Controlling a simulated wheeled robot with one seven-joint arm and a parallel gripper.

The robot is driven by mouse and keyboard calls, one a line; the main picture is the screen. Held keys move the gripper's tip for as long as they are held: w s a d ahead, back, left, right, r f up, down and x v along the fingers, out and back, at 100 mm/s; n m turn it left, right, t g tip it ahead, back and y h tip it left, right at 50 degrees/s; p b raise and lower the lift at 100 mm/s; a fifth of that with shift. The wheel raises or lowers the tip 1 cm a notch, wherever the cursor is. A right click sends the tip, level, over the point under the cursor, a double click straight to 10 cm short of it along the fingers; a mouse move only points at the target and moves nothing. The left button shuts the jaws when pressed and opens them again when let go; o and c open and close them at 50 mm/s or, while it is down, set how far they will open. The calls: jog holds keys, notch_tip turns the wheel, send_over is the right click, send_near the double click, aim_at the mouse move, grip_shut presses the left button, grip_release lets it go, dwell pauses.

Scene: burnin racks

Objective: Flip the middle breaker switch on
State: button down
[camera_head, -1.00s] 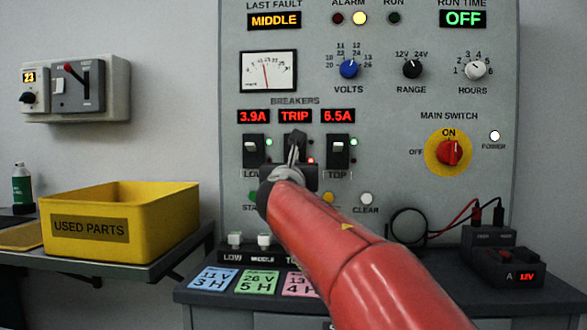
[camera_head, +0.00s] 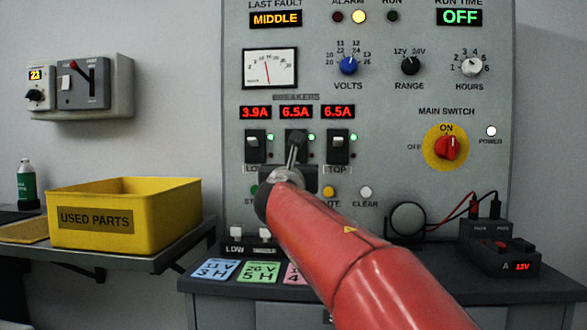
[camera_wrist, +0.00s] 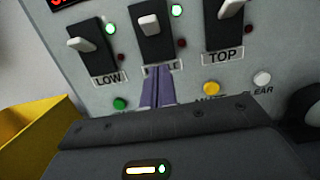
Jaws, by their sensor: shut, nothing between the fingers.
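The middle breaker (camera_head: 296,135) sits between the low breaker (camera_head: 255,145) and the top breaker (camera_head: 338,146) on the grey panel. In the wrist view, the middle breaker's white toggle (camera_wrist: 150,24) is up and the green light (camera_wrist: 177,10) beside it is lit. Its display (camera_head: 296,112) reads 6.5A. My gripper (camera_head: 292,152) is shut and empty in front of the middle breaker's lower part, partly hiding it in the head view. In the wrist view, the shut fingers (camera_wrist: 157,72) cover part of the MIDDLE label, below the toggle and apart from it in the picture.
Start, mute and clear (camera_head: 365,192) buttons are below. The main switch (camera_head: 449,146) is at right. A yellow used-parts bin (camera_head: 95,222) stands on the left shelf; cards lie on the bench.

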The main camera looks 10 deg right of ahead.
jog(key=s+a+r+p, duration=0.2)
jog(key=s+r+p, duration=0.2)
jog(key=s+r, duration=0.2)
jog(key=shift+s+r, duration=0.35)
jog(key=shift+r, duration=0.15)
